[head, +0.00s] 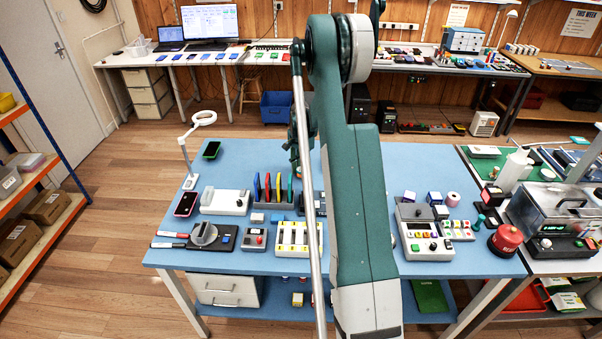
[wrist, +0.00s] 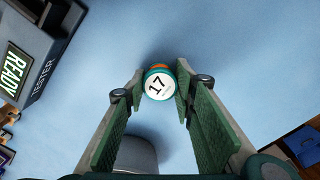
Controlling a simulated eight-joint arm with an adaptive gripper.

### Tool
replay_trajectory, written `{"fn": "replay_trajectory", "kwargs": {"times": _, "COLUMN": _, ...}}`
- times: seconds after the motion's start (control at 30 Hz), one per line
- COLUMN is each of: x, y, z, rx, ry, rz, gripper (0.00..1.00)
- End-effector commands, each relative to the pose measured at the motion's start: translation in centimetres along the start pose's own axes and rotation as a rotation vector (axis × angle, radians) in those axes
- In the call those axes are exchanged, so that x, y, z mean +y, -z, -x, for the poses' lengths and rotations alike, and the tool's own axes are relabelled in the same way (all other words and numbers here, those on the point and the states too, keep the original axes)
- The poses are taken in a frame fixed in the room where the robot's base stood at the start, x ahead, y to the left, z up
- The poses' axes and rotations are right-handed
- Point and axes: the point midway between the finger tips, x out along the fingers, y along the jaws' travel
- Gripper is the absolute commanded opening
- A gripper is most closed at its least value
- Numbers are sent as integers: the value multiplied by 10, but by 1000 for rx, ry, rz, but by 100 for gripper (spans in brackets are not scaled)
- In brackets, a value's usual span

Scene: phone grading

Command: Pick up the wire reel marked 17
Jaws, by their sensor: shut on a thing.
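The wire reel marked 17 (wrist: 158,86) has a white round face with a black 17, a teal rim and some orange behind it. In the wrist view it sits between the tips of my gripper (wrist: 161,82). The green-padded fingers are closed in on its left and right sides, so my gripper is shut on the reel. The blue surface lies behind it; I cannot tell whether the reel touches it. In the head view my arm covers most of the gripper, and the reel cannot be made out clearly.
A dark device with a READY display (wrist: 18,62) stands left in the wrist view. On the blue table (head: 240,170) are upright coloured boards (head: 273,188), a white-and-yellow rack (head: 298,238), a pink-screened phone (head: 186,204) and a keypad box (head: 428,240). The table's back left is fairly clear.

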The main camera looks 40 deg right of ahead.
Motion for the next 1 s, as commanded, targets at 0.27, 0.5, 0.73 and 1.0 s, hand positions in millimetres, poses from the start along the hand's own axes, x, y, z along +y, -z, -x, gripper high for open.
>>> {"fn": "replay_trajectory", "kwargs": {"times": 0.27, "x": 0, "y": 0, "z": 8, "rx": 0, "ry": 0, "rz": 0, "gripper": 16}}
{"fn": "replay_trajectory", "kwargs": {"times": 0.5, "x": 0, "y": 0, "z": 36, "rx": 0, "ry": 0, "rz": 0, "gripper": 16}}
{"fn": "replay_trajectory", "kwargs": {"times": 0.73, "x": 0, "y": 0, "z": 71, "rx": 0, "ry": 0, "rz": 0, "gripper": 16}}
{"fn": "replay_trajectory", "kwargs": {"times": 1.0, "x": 0, "y": 0, "z": 97, "rx": 0, "ry": 0, "rz": 0, "gripper": 16}}
